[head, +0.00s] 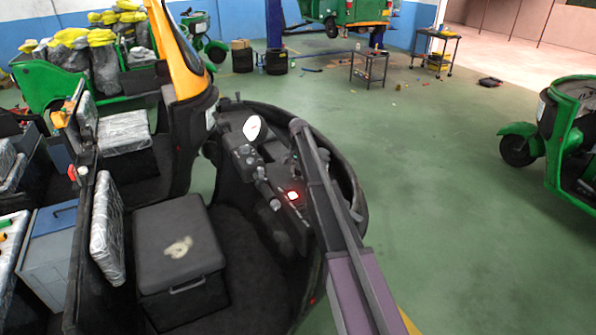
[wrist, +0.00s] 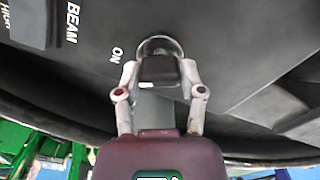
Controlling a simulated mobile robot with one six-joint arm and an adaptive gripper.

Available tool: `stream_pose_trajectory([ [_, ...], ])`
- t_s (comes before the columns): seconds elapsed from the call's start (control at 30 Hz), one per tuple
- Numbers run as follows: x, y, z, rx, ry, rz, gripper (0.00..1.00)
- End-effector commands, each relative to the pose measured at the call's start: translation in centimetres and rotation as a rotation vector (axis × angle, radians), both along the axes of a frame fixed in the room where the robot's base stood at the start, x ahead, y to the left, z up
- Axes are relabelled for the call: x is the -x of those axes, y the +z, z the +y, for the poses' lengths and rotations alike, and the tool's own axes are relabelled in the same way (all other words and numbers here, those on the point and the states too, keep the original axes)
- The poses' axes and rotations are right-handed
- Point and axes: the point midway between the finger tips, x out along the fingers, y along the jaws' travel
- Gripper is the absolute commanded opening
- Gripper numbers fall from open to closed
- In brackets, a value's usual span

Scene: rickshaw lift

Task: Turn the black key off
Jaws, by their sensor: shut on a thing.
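The black key (wrist: 160,67) shows in the wrist view, set in a round metal collar on the black dashboard panel (wrist: 230,60). My gripper (wrist: 159,76) has one finger on each side of the key and is shut on it. In the head view, the dashboard (head: 245,155) of the open rickshaw is partly behind my arm. The key and my fingertips cannot be made out there.
"BEAM" lettering and a black switch (wrist: 35,22) are left of the key. The head view shows handlebar controls, a white round mirror (head: 252,127), a lit red light (head: 293,195) and a black seat box (head: 180,247) near the arm. Open green floor lies to the right.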

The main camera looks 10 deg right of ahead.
Motion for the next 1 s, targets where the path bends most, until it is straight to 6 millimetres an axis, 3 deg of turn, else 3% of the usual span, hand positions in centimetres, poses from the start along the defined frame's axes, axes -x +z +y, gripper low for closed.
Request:
stream_pose_trajectory([
  [0.37, 0.09, -0.03, 0.00, 0.001, 0.140, 0.002, 0.04],
  [1.0, 0.14, -0.04, 0.03, 0.001, 0.706, 0.003, 0.04],
])
